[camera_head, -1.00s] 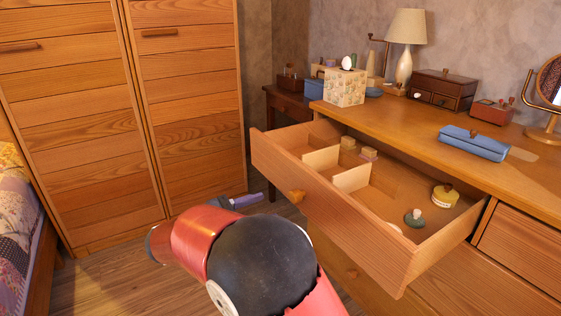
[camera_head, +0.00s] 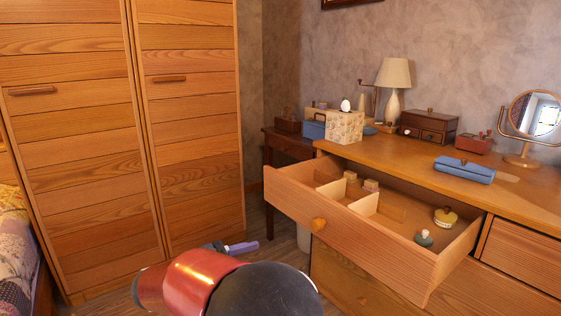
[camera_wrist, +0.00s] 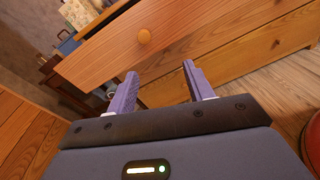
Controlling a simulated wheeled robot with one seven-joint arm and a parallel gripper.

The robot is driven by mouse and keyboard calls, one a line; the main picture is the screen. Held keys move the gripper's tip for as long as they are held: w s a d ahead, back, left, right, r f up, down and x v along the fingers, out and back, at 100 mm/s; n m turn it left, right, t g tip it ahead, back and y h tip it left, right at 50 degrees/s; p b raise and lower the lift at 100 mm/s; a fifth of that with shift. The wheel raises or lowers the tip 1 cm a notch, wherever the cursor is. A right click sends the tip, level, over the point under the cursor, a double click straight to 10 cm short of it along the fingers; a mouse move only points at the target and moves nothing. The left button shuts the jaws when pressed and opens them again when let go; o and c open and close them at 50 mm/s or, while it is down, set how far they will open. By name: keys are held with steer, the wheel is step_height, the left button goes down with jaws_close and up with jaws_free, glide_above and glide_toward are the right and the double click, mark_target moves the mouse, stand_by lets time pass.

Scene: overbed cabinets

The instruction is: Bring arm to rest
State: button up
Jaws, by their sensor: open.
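My gripper (camera_wrist: 156,90) is open and empty in the wrist view, its two purple fingers spread apart. In the head view a purple part of my gripper (camera_head: 241,248) shows low, left of the open drawer (camera_head: 350,229). My red and black arm covers the bottom middle of the head view. The arm is bent, with the gripper beyond it.
The drawer juts out from the dresser (camera_head: 400,153) and holds a yellow-lidded jar (camera_head: 445,217), a green-topped jar (camera_head: 424,238) and small blocks. A tissue box (camera_head: 345,126), lamp (camera_head: 393,75), blue case (camera_head: 464,169) and mirror (camera_head: 533,115) stand on top. A wardrobe (camera_head: 190,130) and bed (camera_head: 15,235) are left.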

steer(key=s+d+m+g+y, duration=0.2)
steer(key=s+d+m+g, duration=0.15)
steer(key=d, duration=0.55)
steer(key=s+d+m+g+y, duration=0.3)
steer(key=s+d+m, duration=0.1)
steer(key=d, duration=0.4)
steer(key=s+d+f+m+t+y, duration=0.1)
steer(key=s+d+m+t+y, duration=0.2)
steer(key=s+m+y, duration=0.6)
steer(key=s+d+m, duration=0.1)
steer(key=s+m, duration=0.4)
steer(key=s, duration=0.1)
steer(key=shift+s+d+f, duration=0.15)
steer(key=shift+s+f, duration=0.05)
steer(key=shift+s, duration=0.2)
